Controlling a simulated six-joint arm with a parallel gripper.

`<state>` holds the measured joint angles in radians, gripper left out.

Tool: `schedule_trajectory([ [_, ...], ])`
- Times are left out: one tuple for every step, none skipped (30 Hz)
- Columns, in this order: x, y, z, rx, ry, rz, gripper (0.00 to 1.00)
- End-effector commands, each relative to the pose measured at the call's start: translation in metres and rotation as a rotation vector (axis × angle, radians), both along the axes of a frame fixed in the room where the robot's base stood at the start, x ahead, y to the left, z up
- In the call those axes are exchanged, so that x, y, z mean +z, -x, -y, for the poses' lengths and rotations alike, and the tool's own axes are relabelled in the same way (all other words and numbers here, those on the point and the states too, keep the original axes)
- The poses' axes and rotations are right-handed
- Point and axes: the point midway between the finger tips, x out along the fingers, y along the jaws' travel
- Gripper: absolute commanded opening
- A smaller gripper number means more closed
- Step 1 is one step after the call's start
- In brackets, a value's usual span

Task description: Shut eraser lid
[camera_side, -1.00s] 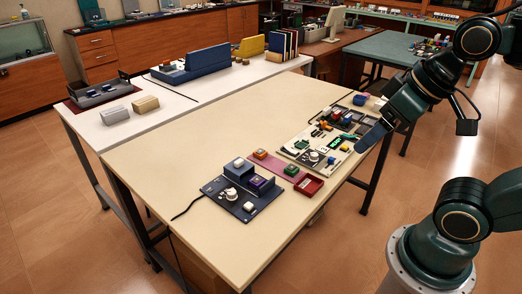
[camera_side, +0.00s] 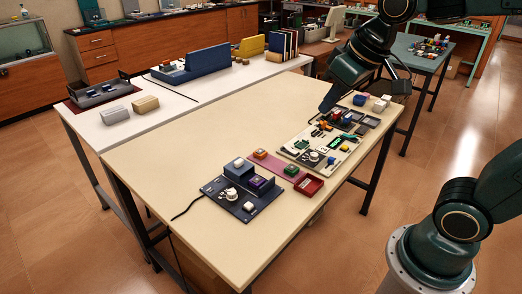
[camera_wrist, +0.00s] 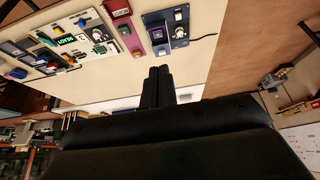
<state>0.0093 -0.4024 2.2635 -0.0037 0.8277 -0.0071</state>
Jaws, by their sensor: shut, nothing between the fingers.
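A dark navy unit (camera_side: 213,188) lies near the front of the cream table, with a white knob and a purple-lit recess (camera_side: 259,183) on it. This looks like the eraser. A dark blue part stands up behind the recess and may be its raised lid; the picture is too small to be sure. The unit also shows in the wrist view (camera_wrist: 148,20), with the purple square facing up. My gripper (camera_side: 324,108) is shut and empty, above the far right part of the table, well away from the unit. Its closed fingers also show in the wrist view (camera_wrist: 160,70).
Grey trays (camera_side: 371,122) stand farther back. The left side of the cream table (camera_side: 190,140) is clear.

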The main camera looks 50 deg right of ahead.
Motion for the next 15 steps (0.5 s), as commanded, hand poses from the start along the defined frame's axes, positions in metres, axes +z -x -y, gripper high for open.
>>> schedule_trajectory([
  [-0.001, -0.013, 0.0, 0.0, 0.0, -0.009, 0.0],
  [-0.001, -0.02, 0.001, 0.0, 0.0, -0.01, 0.0],
  [-0.002, -0.03, 0.001, 0.0, 0.0, -0.013, 0.0],
  [-0.002, -0.037, 0.001, 0.0, 0.0, -0.016, 0.0],
  [-0.003, -0.044, 0.001, 0.0, 0.0, -0.019, 0.0],
  [-0.005, -0.054, 0.002, 0.0, 0.0, -0.023, 0.0],
  [-0.006, -0.061, 0.002, 0.0, 0.0, -0.025, 0.0],
  [-0.007, -0.068, 0.002, 0.0, 0.0, -0.027, 0.0],
  [-0.009, -0.078, 0.003, 0.0, 0.0, -0.029, 0.0],
  [-0.011, -0.085, 0.003, 0.0, 0.0, -0.033, 0.0],
  [-0.013, -0.092, 0.003, 0.0, 0.0, -0.035, 0.0],
  [-0.016, -0.101, 0.004, 0.0, 0.0, -0.039, 0.0],
  [-0.018, -0.109, 0.004, 0.0, 0.0, -0.041, 0.0],
  [-0.021, -0.116, 0.004, 0.0, 0.0, -0.044, 0.0],
  [-0.025, -0.125, 0.005, 0.0, 0.0, -0.047, 0.0],
])
